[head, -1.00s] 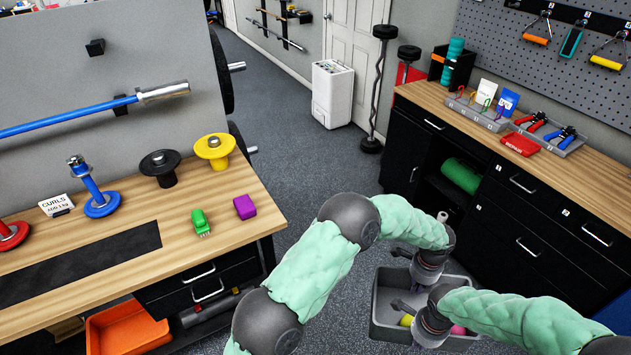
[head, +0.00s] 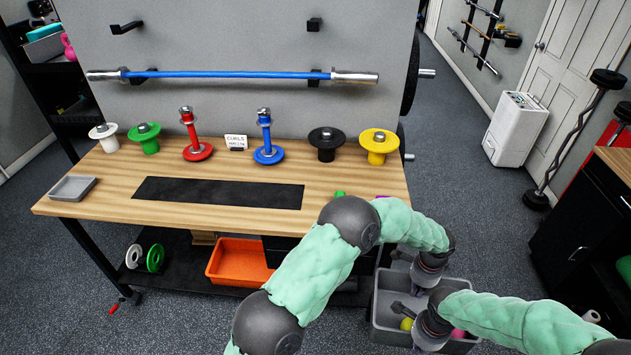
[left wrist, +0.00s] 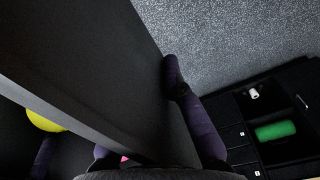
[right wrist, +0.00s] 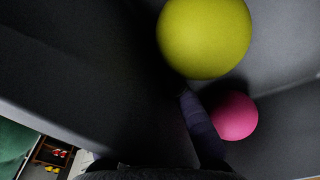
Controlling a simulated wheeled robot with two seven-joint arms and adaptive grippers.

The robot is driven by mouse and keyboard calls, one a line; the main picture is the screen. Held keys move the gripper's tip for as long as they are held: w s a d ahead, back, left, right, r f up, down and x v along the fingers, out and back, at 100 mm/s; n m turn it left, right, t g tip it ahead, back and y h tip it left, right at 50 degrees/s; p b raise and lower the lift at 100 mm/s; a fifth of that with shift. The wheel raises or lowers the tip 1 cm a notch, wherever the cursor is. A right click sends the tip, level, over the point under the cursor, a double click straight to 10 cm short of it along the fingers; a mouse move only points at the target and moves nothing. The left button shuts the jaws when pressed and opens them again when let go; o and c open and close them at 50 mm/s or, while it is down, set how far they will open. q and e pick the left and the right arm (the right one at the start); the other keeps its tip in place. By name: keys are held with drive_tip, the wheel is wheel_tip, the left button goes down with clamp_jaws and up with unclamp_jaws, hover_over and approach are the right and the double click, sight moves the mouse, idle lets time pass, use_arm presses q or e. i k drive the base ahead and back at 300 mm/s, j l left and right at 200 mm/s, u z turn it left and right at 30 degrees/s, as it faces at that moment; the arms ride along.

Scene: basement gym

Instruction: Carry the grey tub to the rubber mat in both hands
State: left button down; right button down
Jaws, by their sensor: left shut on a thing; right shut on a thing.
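The grey tub (head: 384,290) is low at the right in the head view, beside the right end of the workbench. It holds a yellow-green ball (right wrist: 204,38) and a pink ball (right wrist: 235,116). My left gripper (head: 409,273) is shut on the tub's far wall, and its fingers straddle that wall in the left wrist view (left wrist: 115,130). My right gripper (head: 410,328) is shut on the tub's nearer side; its hold is partly hidden by my arm. The black rubber mat (head: 217,193) lies flat and bare on the wooden workbench top.
Behind the mat stand red (head: 197,150) and blue (head: 268,152) posts and a card (head: 236,142). Black (head: 326,143) and yellow (head: 378,146) spools stand to the right. A grey tray (head: 72,188) sits at the left end. An orange bin (head: 240,262) is underneath.

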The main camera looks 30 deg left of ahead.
sight(242, 193)
drive_tip(key=u, duration=1.15)
